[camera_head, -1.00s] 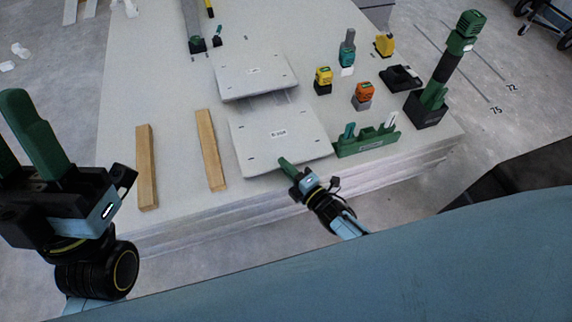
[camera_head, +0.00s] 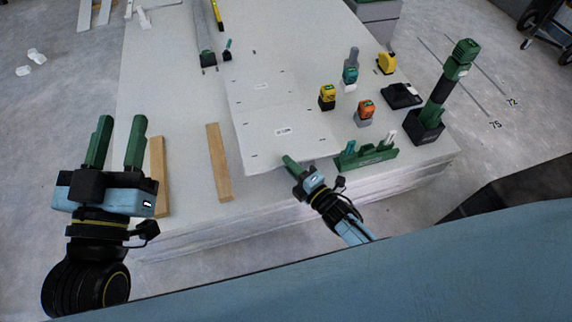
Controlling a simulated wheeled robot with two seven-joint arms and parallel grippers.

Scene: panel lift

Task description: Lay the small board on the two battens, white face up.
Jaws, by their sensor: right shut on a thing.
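I cannot tell for sure which is the small board. My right gripper (camera_head: 291,164) is shut on the near board's front edge. Whether that edge is raised is unclear. The left wooden batten (camera_head: 157,180) and the right wooden batten (camera_head: 219,160) lie roughly parallel, left of the near board, with nothing on them. My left gripper (camera_head: 117,143) is open and empty, beside the left batten and partly overlapping it in view.
A green holder (camera_head: 367,157) stands right of the near board. Yellow (camera_head: 327,98) and orange (camera_head: 365,111) tools, a black tray (camera_head: 401,95) and a tall green-black tool (camera_head: 441,95) stand further right. A long grey bar (camera_head: 204,35) lies at the back left.

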